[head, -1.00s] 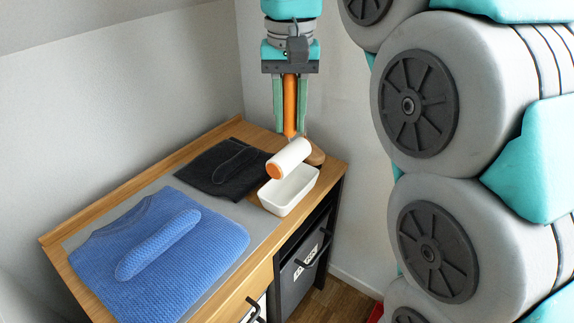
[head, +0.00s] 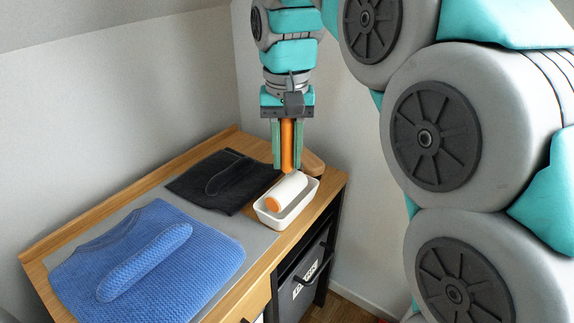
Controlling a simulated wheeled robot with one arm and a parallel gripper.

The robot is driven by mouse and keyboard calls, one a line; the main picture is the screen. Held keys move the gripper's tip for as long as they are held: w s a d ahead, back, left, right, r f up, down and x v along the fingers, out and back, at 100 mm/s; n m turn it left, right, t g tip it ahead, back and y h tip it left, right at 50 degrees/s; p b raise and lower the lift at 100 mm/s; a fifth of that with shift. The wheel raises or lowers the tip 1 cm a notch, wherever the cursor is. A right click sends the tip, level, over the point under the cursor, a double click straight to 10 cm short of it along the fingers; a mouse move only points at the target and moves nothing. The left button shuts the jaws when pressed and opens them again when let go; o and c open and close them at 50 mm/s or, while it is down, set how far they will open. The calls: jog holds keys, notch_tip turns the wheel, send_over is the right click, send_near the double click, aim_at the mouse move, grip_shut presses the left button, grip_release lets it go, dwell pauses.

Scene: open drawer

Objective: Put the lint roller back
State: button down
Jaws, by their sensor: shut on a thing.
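The lint roller has a white roll (head: 289,188) with an orange end and an upright orange handle (head: 287,147). My gripper (head: 287,164) is shut on the orange handle from above. The roll lies over the white tray (head: 305,206) and appears to be inside its rim, lying lengthwise along it. I cannot tell whether the roll touches the tray's bottom, which it hides in part. The tray stands at the right front edge of the wooden table.
A blue knitted sweater (head: 205,265) lies on a grey mat (head: 250,232) at the left. A wooden piece (head: 314,165) stands at the back right corner. A dark drawer (head: 300,285) is below.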

aim_at(287, 178)
jog(key=shift+f, duration=1.25)
jog(key=c, duration=0.7)
grip_release()
jog(key=shift+f, duration=0.1)
jog(key=shift+r+p, duration=0.3)
jog(key=shift+r, duration=3.6)
